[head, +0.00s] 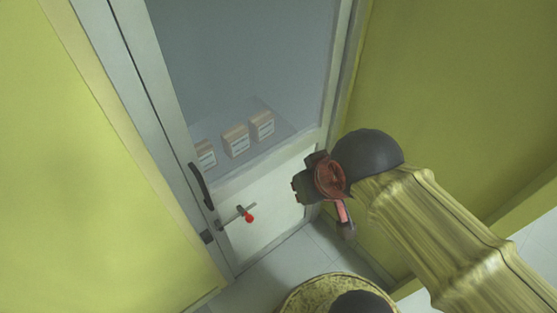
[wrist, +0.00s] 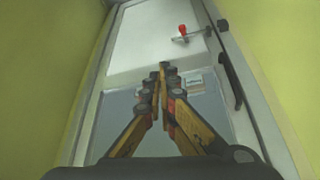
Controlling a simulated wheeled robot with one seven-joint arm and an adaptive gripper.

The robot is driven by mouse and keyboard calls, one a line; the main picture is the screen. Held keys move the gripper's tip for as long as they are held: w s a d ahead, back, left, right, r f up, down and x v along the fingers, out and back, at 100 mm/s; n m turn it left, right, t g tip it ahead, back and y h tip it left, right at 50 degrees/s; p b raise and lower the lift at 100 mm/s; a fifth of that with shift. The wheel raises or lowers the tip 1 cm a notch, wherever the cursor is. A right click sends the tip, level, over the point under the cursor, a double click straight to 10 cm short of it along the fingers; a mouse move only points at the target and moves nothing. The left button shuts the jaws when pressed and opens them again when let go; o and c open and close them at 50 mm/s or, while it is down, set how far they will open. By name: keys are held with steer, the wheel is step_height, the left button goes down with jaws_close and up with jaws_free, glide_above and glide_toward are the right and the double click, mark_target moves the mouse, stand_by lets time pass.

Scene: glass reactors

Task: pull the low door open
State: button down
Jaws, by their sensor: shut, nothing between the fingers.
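The door is a tall grey frame with a glass pane above and a white low panel (head: 265,205); it appears shut in its frame. A metal lever with a red knob (head: 248,216) sits on the low panel's left side. In the wrist view the lever and red knob (wrist: 183,30) show at the upper right, and the white panel (wrist: 140,32) is at the top. My gripper (head: 346,228) is right of the lever, apart from it. In the wrist view my gripper (wrist: 158,74) has its fingers together, empty, with the glass behind them.
A black upright handle (head: 201,186) is on the door's left edge. Several labelled boxes (head: 236,141) stand behind the glass. Yellow-green walls (head: 440,90) close in on both sides, the right one near my arm. Pale floor tiles (head: 300,256) are clear before the door.

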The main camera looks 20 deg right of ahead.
steer(key=c, duration=2.4)
jaws_free()
